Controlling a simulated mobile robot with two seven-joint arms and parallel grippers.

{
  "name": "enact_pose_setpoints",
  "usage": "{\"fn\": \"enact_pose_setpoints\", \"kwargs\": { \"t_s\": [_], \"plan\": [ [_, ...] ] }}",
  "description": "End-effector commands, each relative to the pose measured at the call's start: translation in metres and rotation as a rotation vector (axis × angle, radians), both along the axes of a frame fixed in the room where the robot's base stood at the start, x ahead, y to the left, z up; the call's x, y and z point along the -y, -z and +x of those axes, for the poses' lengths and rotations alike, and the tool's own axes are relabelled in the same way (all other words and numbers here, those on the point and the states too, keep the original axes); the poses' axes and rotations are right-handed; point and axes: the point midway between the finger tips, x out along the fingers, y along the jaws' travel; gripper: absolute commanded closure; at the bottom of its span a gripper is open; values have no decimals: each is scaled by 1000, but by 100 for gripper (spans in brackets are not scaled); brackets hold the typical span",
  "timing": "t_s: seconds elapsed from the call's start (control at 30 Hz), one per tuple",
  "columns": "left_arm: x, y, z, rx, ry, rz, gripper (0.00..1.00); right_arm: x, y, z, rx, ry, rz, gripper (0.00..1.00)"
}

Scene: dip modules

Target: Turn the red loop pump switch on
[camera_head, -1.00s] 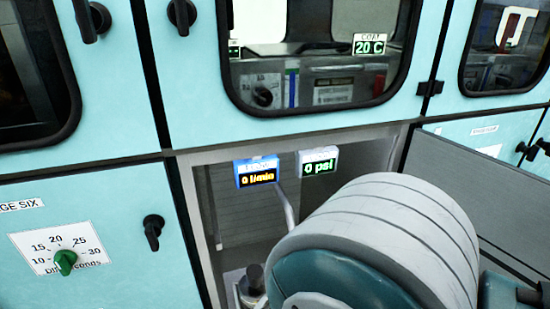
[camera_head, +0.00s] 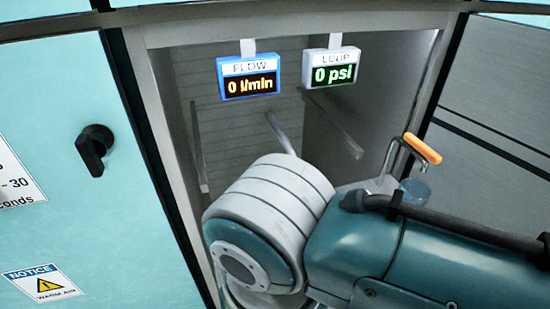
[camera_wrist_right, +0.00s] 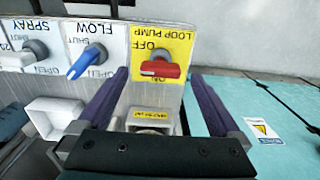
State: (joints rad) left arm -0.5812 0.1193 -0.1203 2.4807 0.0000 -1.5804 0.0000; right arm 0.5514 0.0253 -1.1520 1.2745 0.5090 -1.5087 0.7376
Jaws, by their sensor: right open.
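The red loop pump switch (camera_wrist_right: 160,69) is on a yellow plate (camera_wrist_right: 178,43) in the right wrist view, where the labels appear upside down. Its red handle lies crosswise, below the OFF mark in the picture. My right gripper (camera_wrist_right: 157,80) is open, with its two purple fingers on either side of the switch and a gap to it. I cannot tell how far the fingertips are from the plate. In the head view my right arm crosses the open bay and hides the switch and gripper. My left gripper is not in view.
A blue flow switch (camera_wrist_right: 88,62) and a grey spray switch (camera_wrist_right: 36,50) sit beside the yellow plate. In the head view, the flow display (camera_head: 248,76) reads 0 l/min and the loop display (camera_head: 331,68) reads 0 psi. An orange-handled lever (camera_head: 422,149) stands behind my arm.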

Motion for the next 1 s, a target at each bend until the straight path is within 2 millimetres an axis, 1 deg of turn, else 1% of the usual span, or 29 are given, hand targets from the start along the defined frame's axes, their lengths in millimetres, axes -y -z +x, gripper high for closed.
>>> {"fn": "enact_pose_setpoints", "kwargs": {
  "t_s": [0.03,0.13,0.23,0.47,0.57,1.0],
  "plan": [
    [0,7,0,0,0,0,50,0,10,0,-1,0,0,0],
    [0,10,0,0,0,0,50,-1,19,0,0,0,1,0],
    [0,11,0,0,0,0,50,-1,22,0,0,0,2,0],
    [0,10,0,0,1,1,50,-1,22,0,0,0,2,0],
    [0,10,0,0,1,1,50,-1,22,0,0,0,2,9],
    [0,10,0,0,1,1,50,0,22,0,1,0,1,58]
  ]
}}
